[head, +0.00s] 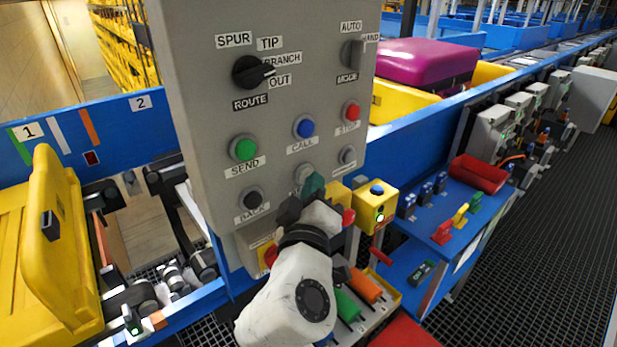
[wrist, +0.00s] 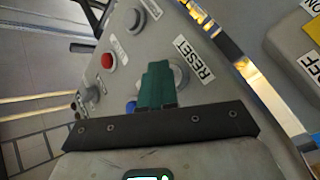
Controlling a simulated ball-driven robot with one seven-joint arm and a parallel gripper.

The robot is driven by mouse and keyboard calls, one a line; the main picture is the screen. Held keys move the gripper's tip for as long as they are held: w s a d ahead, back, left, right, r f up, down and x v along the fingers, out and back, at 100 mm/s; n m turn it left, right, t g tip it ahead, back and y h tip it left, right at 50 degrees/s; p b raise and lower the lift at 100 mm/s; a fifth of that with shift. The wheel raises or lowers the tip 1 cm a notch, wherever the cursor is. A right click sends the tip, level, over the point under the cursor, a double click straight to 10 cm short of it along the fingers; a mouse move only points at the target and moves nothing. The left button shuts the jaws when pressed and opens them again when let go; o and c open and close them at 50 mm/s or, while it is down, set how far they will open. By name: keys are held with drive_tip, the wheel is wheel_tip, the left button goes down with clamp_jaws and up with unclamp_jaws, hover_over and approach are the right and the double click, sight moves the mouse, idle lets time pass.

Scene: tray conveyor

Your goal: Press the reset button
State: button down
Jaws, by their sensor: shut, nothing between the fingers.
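The RESET button (wrist: 181,76) is a pale grey round button, partly hidden behind my gripper's fingers in the wrist view. Its RESET label (wrist: 194,59) is readable beside it. In the head view the button (head: 303,172) shows just above my fingertips, in the middle of the panel's bottom row. The control panel (head: 205,110) is a grey upright box. My gripper (head: 313,186) is shut and empty, its teal fingers (wrist: 157,84) pointing at the panel in front of the button. I cannot tell whether they touch it.
Near it are the blue CALL button (head: 303,127), red STOP button (head: 352,110), green SEND button (head: 243,149), black BACK button (head: 253,199) and another grey button (head: 347,155). A yellow box (head: 376,205) with a blue button stands to the right.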

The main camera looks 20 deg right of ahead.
drive_tip(key=shift+s, duration=0.1)
drive_tip(key=shift+s+d, duration=0.25)
drive_tip(key=shift+s, duration=0.55)
drive_tip(key=s, duration=0.1)
drive_tip(key=s+d, duration=0.1)
drive_tip(key=s, duration=0.2)
drive_tip(key=shift+s+d, duration=0.3)
drive_tip(key=shift+s, duration=0.05)
idle(0.8)
